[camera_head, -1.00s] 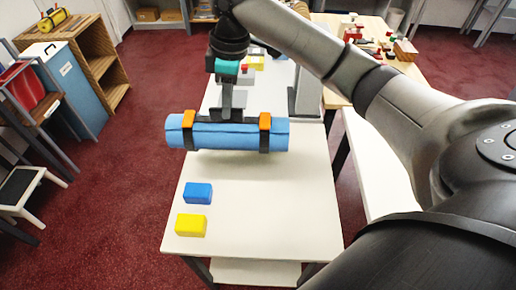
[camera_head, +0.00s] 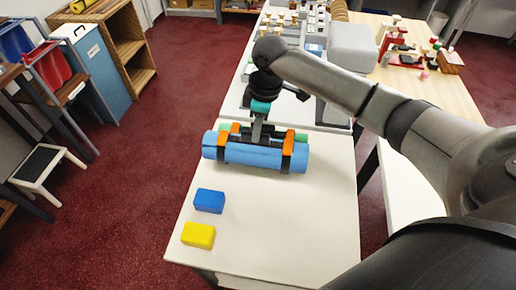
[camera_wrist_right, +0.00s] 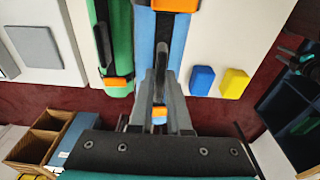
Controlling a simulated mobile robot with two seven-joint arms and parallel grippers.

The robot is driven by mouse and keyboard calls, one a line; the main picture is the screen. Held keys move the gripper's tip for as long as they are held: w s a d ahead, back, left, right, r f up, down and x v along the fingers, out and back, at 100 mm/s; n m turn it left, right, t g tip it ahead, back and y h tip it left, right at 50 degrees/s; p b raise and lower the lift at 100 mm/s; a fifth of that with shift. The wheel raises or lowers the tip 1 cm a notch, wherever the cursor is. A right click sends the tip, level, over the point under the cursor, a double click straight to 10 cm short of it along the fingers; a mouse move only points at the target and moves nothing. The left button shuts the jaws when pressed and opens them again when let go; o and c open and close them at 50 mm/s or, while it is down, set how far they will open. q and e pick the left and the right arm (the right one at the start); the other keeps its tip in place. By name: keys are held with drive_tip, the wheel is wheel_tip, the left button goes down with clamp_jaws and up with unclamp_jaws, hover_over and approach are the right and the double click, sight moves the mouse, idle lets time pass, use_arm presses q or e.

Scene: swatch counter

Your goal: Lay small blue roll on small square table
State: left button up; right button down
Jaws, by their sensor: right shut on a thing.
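The blue roll (camera_head: 255,156) with dark bands and orange clips is at the far end of the white square table (camera_head: 280,225). My right gripper (camera_head: 257,138) is above the roll's middle and shut on it. In the right wrist view, the gripper (camera_wrist_right: 159,98) has its fingers closed at the blue roll (camera_wrist_right: 143,45). Whether the roll touches the tabletop is hard to tell. A green roll (camera_wrist_right: 119,40) lies close alongside it, mostly hidden behind it in the head view. My left gripper is not in view.
A blue block (camera_head: 209,201) and a yellow block (camera_head: 198,235) sit at the table's left front; its right front is bare. A counter with swatches and a grey box (camera_head: 353,47) adjoins behind. A black-topped step stool (camera_head: 40,165) stands on the floor at left.

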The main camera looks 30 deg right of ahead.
sight(257, 147)
drive_tip(key=shift+f+b, duration=0.5)
drive_tip(key=shift+f, duration=3)
drive_tip(key=c, duration=0.9)
unclamp_jaws()
drive_tip(key=shift+f, duration=0.1)
drive_tip(key=shift+o, duration=0.2)
drive_tip(key=r, duration=0.4)
drive_tip(key=r+p, duration=0.1)
drive_tip(key=r, duration=0.3)
drive_tip(key=d+r+p, duration=0.1)
drive_tip(key=r, duration=0.3)
drive_tip(key=shift+s+d+r, duration=0.1)
drive_tip(key=shift+s, duration=0.3)
drive_tip(key=shift+s, duration=0.1)
